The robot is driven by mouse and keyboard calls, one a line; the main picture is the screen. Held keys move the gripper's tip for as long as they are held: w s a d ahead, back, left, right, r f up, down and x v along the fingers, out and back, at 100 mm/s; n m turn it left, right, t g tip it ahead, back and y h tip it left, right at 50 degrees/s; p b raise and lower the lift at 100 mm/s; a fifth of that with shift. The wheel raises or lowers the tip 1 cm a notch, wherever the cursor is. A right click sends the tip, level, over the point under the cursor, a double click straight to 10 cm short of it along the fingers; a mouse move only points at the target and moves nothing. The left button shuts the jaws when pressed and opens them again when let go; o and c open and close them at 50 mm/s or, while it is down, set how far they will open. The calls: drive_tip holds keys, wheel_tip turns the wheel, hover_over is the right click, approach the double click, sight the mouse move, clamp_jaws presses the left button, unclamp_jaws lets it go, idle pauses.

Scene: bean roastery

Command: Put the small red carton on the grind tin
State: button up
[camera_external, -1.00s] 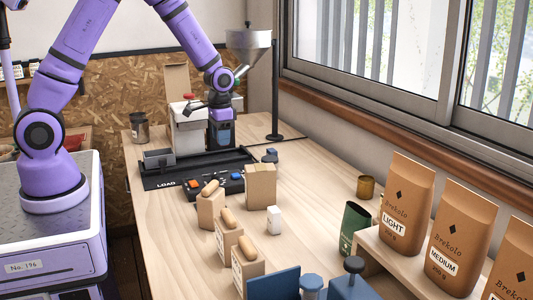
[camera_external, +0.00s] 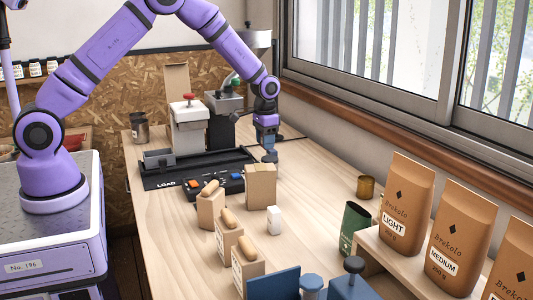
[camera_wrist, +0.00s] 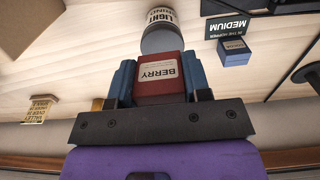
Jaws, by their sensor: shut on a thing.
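The small red carton, labelled BERRY (camera_wrist: 162,88), sits between the two blue fingers of my gripper (camera_wrist: 161,76) in the wrist view. My gripper is shut on it. In the external view my gripper (camera_external: 268,152) is low over the back right of the bench. The carton is not distinguishable there, and I cannot clearly pick out the tin.
A blue block (camera_wrist: 235,51) and a MEDIUM card (camera_wrist: 226,26) are right of the tin. A kraft box (camera_external: 261,187) stands in front of my gripper, beside a black control panel (camera_external: 222,184). A grinder (camera_external: 187,132) stands to the left.

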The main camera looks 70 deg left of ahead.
sight(269, 158)
drive_tip(key=shift+w, duration=0.45)
drive_tip(key=shift+w+f, duration=0.15)
drive_tip(key=shift+f, duration=1.65)
drive_tip(key=shift+f, duration=0.1)
drive_tip(key=o, duration=0.9)
wheel_tip(269, 158, up, 12)
drive_tip(key=shift+r, duration=0.2)
